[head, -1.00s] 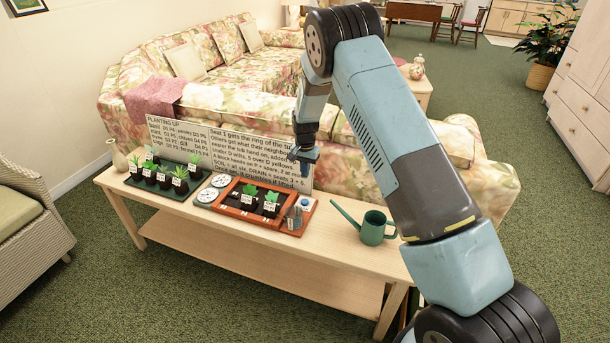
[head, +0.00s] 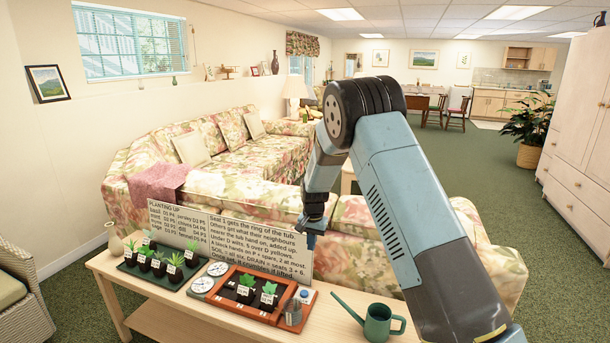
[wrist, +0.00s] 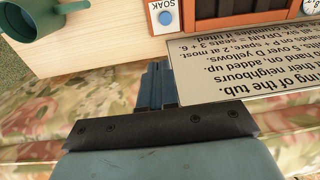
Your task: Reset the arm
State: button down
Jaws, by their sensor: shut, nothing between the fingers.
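My gripper (head: 312,230) hangs at the end of my blue arm, above the back edge of the wooden table and in front of the sofa. In the wrist view my gripper (wrist: 158,88) shows its two fingers together, with nothing between them. The fingertips point toward the table, beside the edge of the text board (wrist: 245,70). In the head view the text board (head: 228,240) stands along the back of the table, and my gripper is near its right end. I cannot tell whether they touch.
On the table (head: 180,325) are a dark tray of labelled plants (head: 160,262), an orange-brown planter tray (head: 235,305), dials (head: 203,285), a blue SOAK button (wrist: 166,18) and a green watering can (head: 378,322). The floral sofa (head: 350,225) is behind. Green carpet lies open at right.

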jog(key=s+d+r+n+t, duration=0.1)
jog(key=s+d+r, duration=0.4)
jog(key=r, duration=0.5)
jog(key=s+d+r+t, duration=0.1)
jog(key=s+d+r, duration=0.4)
jog(key=r, duration=0.4)
jog(key=s+d+r+n+t, duration=0.1)
jog(key=s+d+r, duration=0.2)
jog(key=s+r, duration=0.55)
jog(key=s+d+r, duration=0.2)
jog(key=s, duration=0.6)
jog(key=s+d+r+n+t, duration=0.1)
jog(key=s+d+r, duration=0.2)
jog(key=s, duration=0.6)
jog(key=s+d+r+t, duration=0.1)
jog(key=s+d+r, duration=0.1)
jog(key=s, duration=0.7)
jog(key=shift+s+d+r+n, duration=0.2)
jog(key=shift+d+n, duration=0.2)
jog(key=shift+d, duration=0.2)
dwell(1.5)
